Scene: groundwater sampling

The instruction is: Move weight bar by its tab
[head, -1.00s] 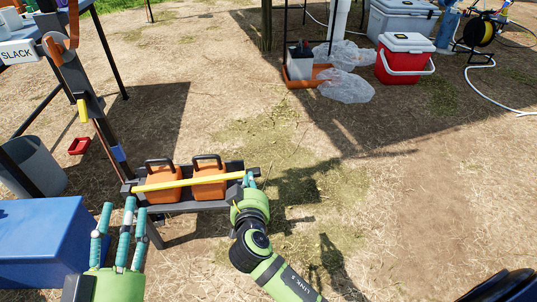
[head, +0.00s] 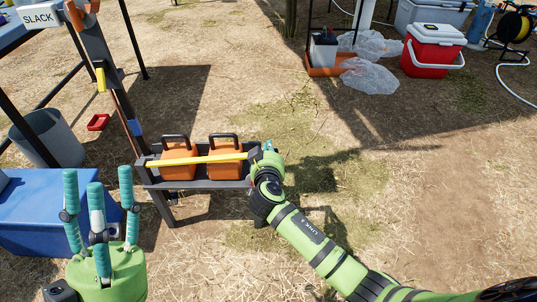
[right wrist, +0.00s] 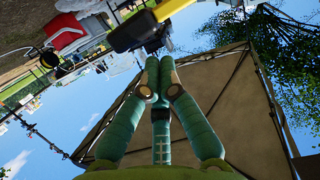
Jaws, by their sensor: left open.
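The weight bar (head: 205,159) is a long yellow bar lying across the front of the orange weights (head: 224,171) on a dark rack (head: 205,184). Its dark tab (head: 255,154) is at the right end. My right gripper (head: 267,147) is at that end, largely hidden by its own green wrist. In the right wrist view, its teal fingers (right wrist: 158,62) are drawn close together at the black tab (right wrist: 133,32), with the yellow bar (right wrist: 168,8) just beyond. They look shut on the tab. My left gripper (head: 98,195) is open and empty, fingers up, at the lower left.
A blue box (head: 45,218) stands beside my left gripper. A dark post with a SLACK sign (head: 39,18) rises left of the rack, near a grey bin (head: 55,142). A red cooler (head: 432,52) and plastic bags (head: 370,76) lie far back. The ground at right is clear.

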